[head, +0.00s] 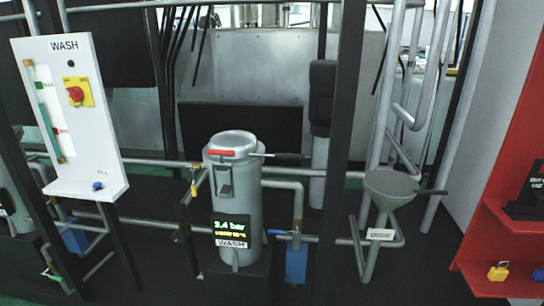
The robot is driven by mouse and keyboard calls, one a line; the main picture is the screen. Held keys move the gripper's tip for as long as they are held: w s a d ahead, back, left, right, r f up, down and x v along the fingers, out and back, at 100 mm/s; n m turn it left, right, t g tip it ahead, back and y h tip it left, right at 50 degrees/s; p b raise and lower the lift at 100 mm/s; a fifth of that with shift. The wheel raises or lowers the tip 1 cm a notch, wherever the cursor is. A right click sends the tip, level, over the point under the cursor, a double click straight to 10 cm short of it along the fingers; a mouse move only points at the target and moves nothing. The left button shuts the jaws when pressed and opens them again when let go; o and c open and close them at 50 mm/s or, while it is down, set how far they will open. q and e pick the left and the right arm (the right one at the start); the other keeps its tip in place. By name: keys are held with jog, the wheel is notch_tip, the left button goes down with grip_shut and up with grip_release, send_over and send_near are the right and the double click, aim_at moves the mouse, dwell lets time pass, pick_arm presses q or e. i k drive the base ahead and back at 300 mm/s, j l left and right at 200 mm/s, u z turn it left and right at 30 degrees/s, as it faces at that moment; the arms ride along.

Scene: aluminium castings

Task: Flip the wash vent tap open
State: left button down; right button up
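The grey wash vessel (234,190) stands upright in the middle of the head view. Its display (232,228) reads 3.4 bar above a WASH label (232,243). A red bar-shaped handle (221,152) lies level across the front of its lid. A small tap with a yellow lever (199,181) sits on the pipe left of the vessel, its lever slanting down. A blue lever (277,232) is low on the right. No label shows which of these is the vent tap. Neither of my grippers is in view.
A white WASH panel (75,110) with a red knob on a yellow plate (77,92) stands left. Dark upright posts (339,150) flank the vessel. A grey funnel (390,186) stands right. A red rack (500,232) with a yellow padlock (497,271) is at far right.

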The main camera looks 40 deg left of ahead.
aim_at(195, 193)
jog(key=u, duration=1.85)
